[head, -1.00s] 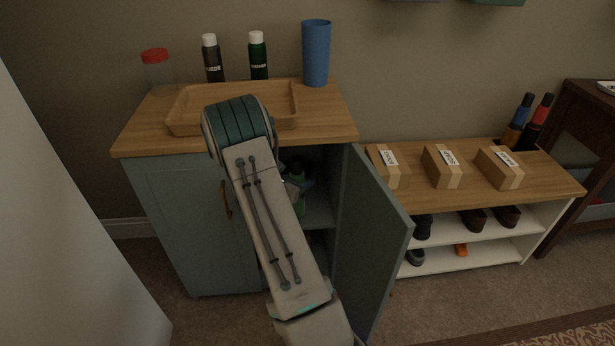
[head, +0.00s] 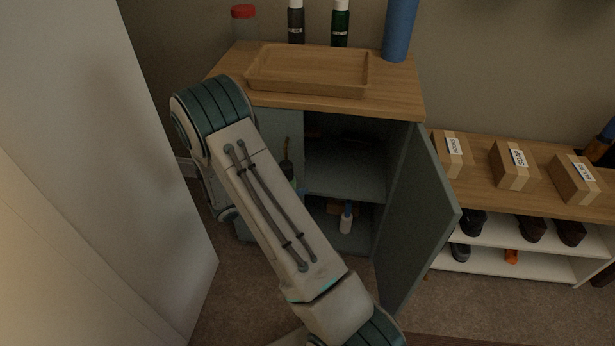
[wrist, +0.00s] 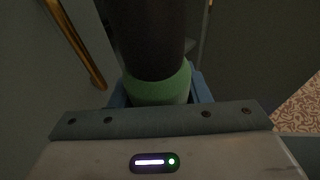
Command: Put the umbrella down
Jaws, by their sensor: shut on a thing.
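In the wrist view my gripper (wrist: 160,96) is shut on what I take to be the umbrella (wrist: 150,40), a dark cylinder with a green band at the end nearest my gripper. Its far end runs out of the top of the picture. In the head view my arm hides most of my gripper and the umbrella, in front of the grey-green cabinet (head: 422,210). The right cabinet door stands open.
A white bottle (head: 346,218) stands on the cabinet's lower shelf. Boxes (head: 515,165) stand on the shoe bench.

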